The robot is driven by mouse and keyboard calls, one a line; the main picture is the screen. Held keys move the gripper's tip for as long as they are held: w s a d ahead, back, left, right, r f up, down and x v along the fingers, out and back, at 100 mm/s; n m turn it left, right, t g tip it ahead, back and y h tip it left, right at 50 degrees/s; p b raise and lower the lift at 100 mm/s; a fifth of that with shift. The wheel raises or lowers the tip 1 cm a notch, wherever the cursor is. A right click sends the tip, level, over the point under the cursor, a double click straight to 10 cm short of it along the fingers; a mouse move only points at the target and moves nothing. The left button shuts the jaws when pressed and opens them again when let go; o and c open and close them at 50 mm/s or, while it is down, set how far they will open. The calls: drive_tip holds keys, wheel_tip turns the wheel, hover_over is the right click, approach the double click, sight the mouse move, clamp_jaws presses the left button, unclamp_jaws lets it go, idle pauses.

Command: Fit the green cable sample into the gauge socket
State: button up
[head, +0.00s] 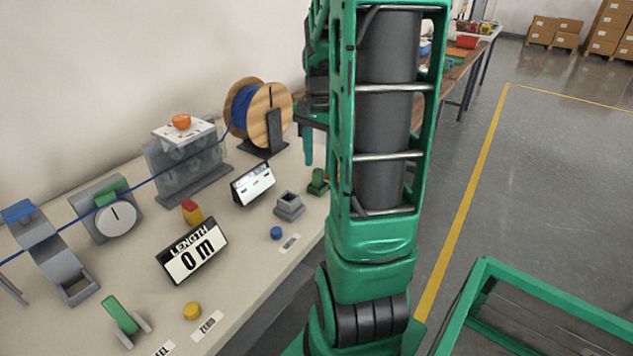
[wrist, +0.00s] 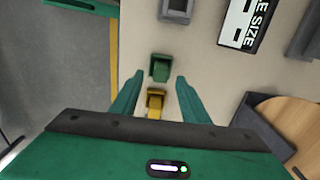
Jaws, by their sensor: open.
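The green cable sample (wrist: 160,67) sits on the bench, and it also shows beside my arm in the head view (head: 318,183). The gauge socket is a grey square block with an opening (head: 289,206); its edge shows at the top of the wrist view (wrist: 177,9). My gripper (wrist: 160,76) is open and empty. In the wrist view its fingertips lie either side of the green sample, which appears below them; I cannot tell the height gap.
A yellow sample (wrist: 155,102) stands close to the green one, between the fingers in the picture. The size display (head: 253,184) is beside the socket. A blue button (head: 277,233), length display (head: 192,251) and cable spool (head: 258,115) share the bench.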

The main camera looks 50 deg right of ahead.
sight(318, 170)
drive_tip(key=shift+w+a+f, duration=0.15)
drive_tip(key=shift+f, duration=2.05)
clamp_jaws()
drive_tip(key=shift+r, duration=0.15)
drive_tip(key=shift+r, duration=0.65)
wheel_tip(318, 170, up, 3)
drive_tip(key=shift+f, duration=0.1)
drive_tip(key=s+a+r, duration=0.2)
drive_tip(key=a+r, duration=0.4)
drive_tip(key=a, duration=0.5)
drive_tip(key=shift+s+a+r, duration=0.15)
drive_tip(key=shift+s+r, duration=0.15)
drive_tip(key=shift+s, duration=0.1)
